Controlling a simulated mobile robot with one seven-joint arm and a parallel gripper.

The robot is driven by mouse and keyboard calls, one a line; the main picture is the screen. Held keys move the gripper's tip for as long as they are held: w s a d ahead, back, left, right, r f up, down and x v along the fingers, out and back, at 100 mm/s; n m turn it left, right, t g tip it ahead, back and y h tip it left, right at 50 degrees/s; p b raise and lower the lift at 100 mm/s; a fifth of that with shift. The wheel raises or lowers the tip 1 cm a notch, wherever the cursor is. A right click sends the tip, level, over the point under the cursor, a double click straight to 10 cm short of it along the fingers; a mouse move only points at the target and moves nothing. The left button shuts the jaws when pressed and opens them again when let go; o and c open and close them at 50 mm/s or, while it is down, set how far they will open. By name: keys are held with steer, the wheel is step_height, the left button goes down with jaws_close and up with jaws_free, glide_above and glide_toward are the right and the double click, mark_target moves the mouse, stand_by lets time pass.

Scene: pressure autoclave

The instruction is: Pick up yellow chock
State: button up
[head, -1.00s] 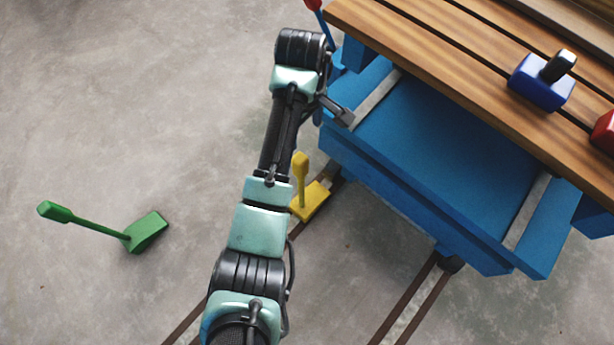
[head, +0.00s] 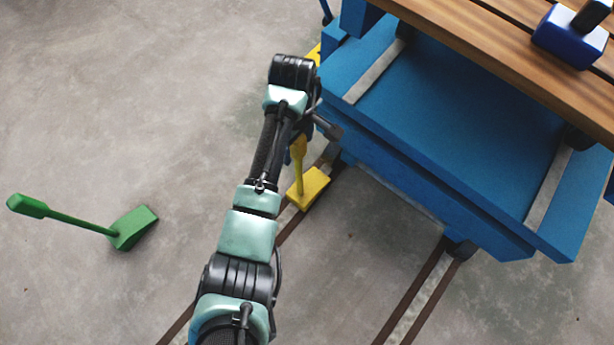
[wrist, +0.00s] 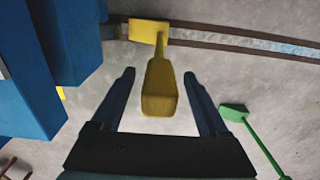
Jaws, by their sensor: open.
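The yellow chock (head: 308,190) stands on the floor by a rail beside the blue cart, its handle pointing up. In the wrist view the yellow chock (wrist: 160,85) has its handle end toward the camera and its block beyond, on the rail. My gripper (wrist: 159,74) is open, with one finger on each side of the handle. Gaps show on both sides, and I cannot tell whether the fingertips are level with the handle. In the head view my arm hides most of the gripper.
The blue cart (head: 450,130) with wooden slats stands close to the right of my arm. A green chock (head: 132,228) with a long handle lies on the floor at left. A blue block (head: 568,36) sits on the slats. The floor at left is otherwise clear.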

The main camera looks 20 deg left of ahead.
step_height(320, 180, down, 2)
steer(key=shift+b, duration=0.3)
jaws_close()
stand_by(1.2)
steer(key=shift+w+r, duration=0.1)
steer(key=shift+r, duration=0.1)
